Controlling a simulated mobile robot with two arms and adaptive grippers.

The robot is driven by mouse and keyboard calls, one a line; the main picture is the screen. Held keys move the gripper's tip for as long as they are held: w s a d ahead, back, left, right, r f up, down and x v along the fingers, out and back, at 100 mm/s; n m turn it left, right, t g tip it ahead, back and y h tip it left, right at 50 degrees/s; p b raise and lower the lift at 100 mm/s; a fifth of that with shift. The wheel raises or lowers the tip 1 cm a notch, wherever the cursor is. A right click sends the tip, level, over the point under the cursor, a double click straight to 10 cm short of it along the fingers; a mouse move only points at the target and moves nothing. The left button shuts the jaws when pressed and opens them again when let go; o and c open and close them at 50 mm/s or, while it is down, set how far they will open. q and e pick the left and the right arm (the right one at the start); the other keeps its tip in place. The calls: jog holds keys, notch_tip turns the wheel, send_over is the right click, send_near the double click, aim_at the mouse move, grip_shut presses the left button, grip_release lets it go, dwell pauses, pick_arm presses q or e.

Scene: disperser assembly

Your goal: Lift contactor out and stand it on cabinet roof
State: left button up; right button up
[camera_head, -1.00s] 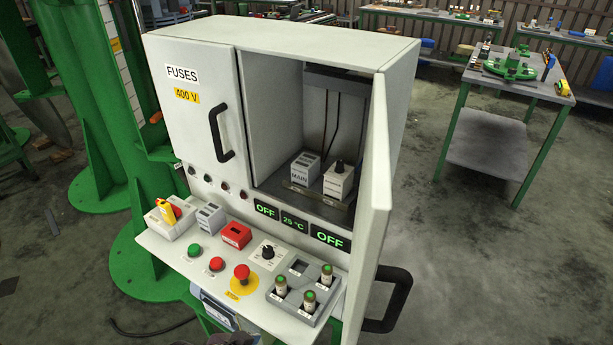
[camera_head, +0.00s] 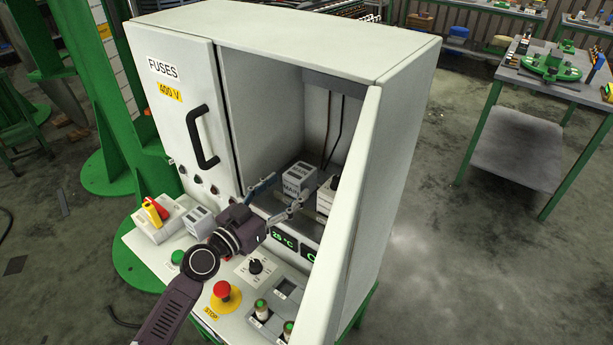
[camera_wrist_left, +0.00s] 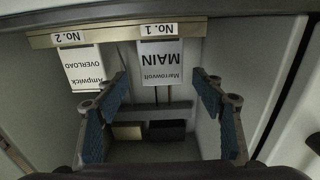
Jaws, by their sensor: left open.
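The contactor, which I take to be the white block labelled MAIN (camera_head: 297,176), stands in the open right bay of the cabinet, at position No. 1. In the left wrist view its MAIN label (camera_wrist_left: 160,62) appears upside down. My left gripper (camera_head: 287,188) is open in front of it. In the left wrist view the blue-padded fingers (camera_wrist_left: 161,88) are spread on either side of the block, apart from it as far as I can tell. The cabinet roof (camera_head: 290,38) is flat and bare. My right gripper is not in view.
The OVERLOAD block (camera_wrist_left: 84,69) stands beside MAIN at No. 2; in the head view the open door (camera_head: 345,225) partly hides it. The shut FUSES door (camera_head: 180,110) is left of the bay. Below is a panel with a red stop button (camera_head: 222,290).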

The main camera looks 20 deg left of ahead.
aim_at(308, 166)
pick_arm(q)
jog(key=shift+w+d+r+p, duration=0.2)
jog(key=shift+w+d+p, duration=0.1)
jog(key=shift+w, duration=0.3)
jog(key=shift+w+d+r+p, duration=0.15)
jog(key=shift+w+p, duration=0.15)
jog(key=shift+w, duration=0.3)
jog(key=shift+p+x, duration=0.4)
jog(key=shift+x, duration=0.85)
jog(key=shift+w+d+f, duration=0.1)
jog(key=shift+w, duration=0.55)
jog(key=shift+f, duration=0.1)
jog(key=shift+c, duration=0.2)
jog(key=c, duration=1.5)
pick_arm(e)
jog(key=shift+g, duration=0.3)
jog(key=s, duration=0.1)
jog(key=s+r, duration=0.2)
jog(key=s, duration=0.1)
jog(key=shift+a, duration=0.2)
